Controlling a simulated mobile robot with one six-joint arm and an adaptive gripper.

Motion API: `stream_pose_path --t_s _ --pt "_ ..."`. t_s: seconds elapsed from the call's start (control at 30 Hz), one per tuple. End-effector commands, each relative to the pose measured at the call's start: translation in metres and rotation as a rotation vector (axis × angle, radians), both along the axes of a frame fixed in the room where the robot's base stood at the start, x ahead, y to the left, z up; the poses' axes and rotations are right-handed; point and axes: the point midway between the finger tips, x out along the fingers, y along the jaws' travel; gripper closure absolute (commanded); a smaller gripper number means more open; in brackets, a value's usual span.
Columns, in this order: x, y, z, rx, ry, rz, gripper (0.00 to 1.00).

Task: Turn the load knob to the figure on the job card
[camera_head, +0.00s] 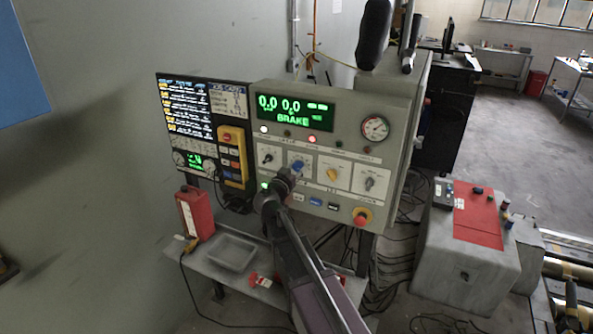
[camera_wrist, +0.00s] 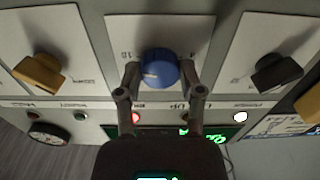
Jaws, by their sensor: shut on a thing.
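A blue knob (camera_head: 298,164) sits on a white plate on the grey control panel (camera_head: 384,102). It fills the middle of the wrist view (camera_wrist: 160,66), with a pale mark on its face. My gripper (camera_wrist: 159,78) has one finger on each side of this knob and is shut on it. In the head view my gripper (camera_head: 287,174) comes from below and covers part of the plate. Small figures show on the plate, but the knob's setting cannot be read. A white sheet (camera_head: 228,102) that looks like the job card hangs left of the panel; its text is too small to read.
A black knob (camera_head: 268,158), a yellow knob (camera_head: 332,174) and a grey knob (camera_head: 369,183) share the panel. A green display (camera_head: 295,112) reads BRAKE. A red emergency button (camera_head: 361,219) is at the lower right. A yellow pendant (camera_head: 233,155) hangs at the left.

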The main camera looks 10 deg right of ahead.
Motion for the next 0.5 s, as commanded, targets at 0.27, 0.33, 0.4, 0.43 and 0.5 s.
stream_pose_path --t_s 0.27,0.33,0.4,0.43,0.5 --pt "0.0004 -0.0010 0.0004 -0.130 0.093 -0.002 0.98" --pt "0.0003 -0.0011 0.0004 -0.175 0.125 -0.002 0.98" --pt "0.0003 -0.0013 0.0005 -0.224 0.161 -0.002 0.98" --pt "0.0003 -0.0013 0.0005 -0.246 0.177 -0.002 0.98" --pt "0.0002 -0.0014 0.0006 -0.299 0.216 -0.002 0.98"
